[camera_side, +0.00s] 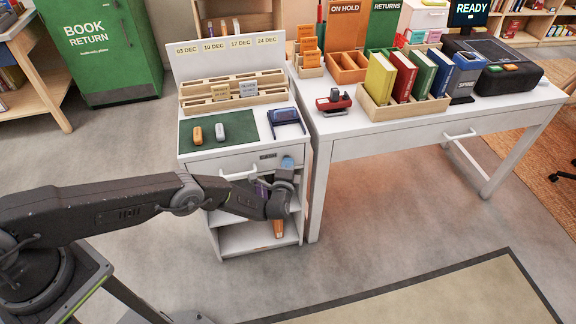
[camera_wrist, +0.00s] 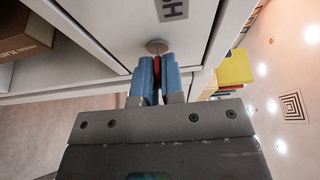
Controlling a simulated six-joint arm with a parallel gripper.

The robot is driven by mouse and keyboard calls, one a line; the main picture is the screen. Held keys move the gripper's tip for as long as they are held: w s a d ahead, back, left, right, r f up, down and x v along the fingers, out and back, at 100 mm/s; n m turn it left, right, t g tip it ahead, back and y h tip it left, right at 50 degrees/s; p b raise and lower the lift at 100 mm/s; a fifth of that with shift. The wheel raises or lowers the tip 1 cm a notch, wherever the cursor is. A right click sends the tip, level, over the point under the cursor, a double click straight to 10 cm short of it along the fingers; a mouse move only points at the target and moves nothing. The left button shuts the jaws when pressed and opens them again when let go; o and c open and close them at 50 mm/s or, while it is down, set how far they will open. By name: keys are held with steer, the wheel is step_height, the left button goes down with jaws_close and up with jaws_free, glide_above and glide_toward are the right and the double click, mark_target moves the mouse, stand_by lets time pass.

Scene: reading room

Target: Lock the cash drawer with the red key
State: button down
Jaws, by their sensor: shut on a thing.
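The cash drawer (camera_side: 214,168) is at the top of the white cabinet, with a pale bar handle and a dark label. Its front also shows in the wrist view (camera_wrist: 112,18), with a round lock (camera_wrist: 157,46) below the partly seen label. My gripper (camera_side: 287,164) is at the right end of the drawer front. In the wrist view its blue fingers (camera_wrist: 157,72) are shut on the red key (camera_wrist: 157,68), of which only a thin red strip shows. The key is upright in line with the lock, right at it. How deep it sits is hidden.
A green mat (camera_side: 243,122) with an orange and a grey piece lies on the cabinet top beside a blue stand (camera_side: 285,117). The white desk (camera_side: 355,127) stands close on the right, bearing a red stamp (camera_side: 334,101) and a book box. Open shelves lie below the drawer.

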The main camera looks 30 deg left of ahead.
steer(key=shift+n+t, duration=0.3)
steer(key=shift+n, duration=0.4)
steer(key=c, duration=1.2)
jaws_free()
steer(key=shift+c, duration=0.2)
steer(key=v, duration=1.3)
steer(key=shift+s+d, duration=0.25)
steer(key=shift+s, duration=0.1)
